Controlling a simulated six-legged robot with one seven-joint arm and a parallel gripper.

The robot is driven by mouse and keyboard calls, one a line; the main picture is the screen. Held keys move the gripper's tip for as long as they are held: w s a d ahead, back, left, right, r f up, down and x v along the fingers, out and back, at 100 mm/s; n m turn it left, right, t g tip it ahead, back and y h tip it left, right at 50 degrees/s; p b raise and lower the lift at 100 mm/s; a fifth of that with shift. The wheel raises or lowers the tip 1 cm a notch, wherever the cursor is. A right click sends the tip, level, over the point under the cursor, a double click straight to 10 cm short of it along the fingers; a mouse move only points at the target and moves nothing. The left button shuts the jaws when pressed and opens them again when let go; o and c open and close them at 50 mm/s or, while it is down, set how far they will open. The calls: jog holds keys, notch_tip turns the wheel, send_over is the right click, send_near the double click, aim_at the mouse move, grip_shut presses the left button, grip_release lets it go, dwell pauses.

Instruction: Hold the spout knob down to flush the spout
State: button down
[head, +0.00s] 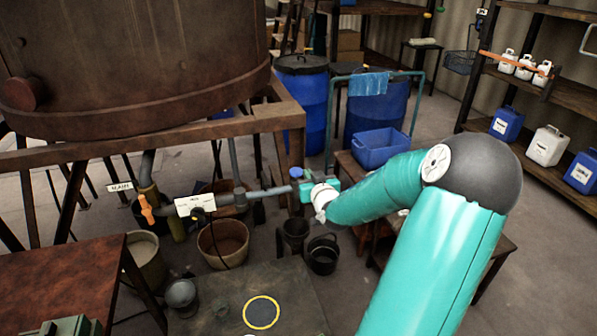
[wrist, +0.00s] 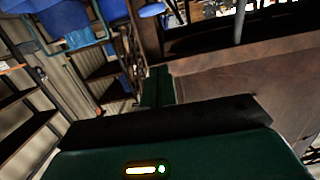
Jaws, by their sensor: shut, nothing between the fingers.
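A blue knob (head: 296,173) shows at the right end of the grey pipe (head: 262,193) that runs out from under the vat (head: 130,60); it looks like the spout knob. My gripper is at this pipe end in the head view, largely hidden behind my wrist, so I cannot tell whether it touches the knob. In the wrist view my gripper (wrist: 157,78) has its dark green fingers together and empty.
An orange valve handle (head: 146,210) is left on the pipework, near a white label (head: 195,205). A tan bucket (head: 223,243) and a black bucket (head: 323,255) stand on the floor. A blue bin (head: 380,147) sits on a bench behind my arm. Shelves (head: 555,150) stand at the right.

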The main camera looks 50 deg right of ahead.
dwell(0.3)
send_over(296, 172)
jog(key=s, duration=0.2)
jog(key=f, duration=0.1)
jog(key=shift+a+f, duration=0.15)
jog(key=shift+f, duration=0.95)
jog(key=shift+a+f, duration=0.15)
jog(key=shift+f, duration=0.9)
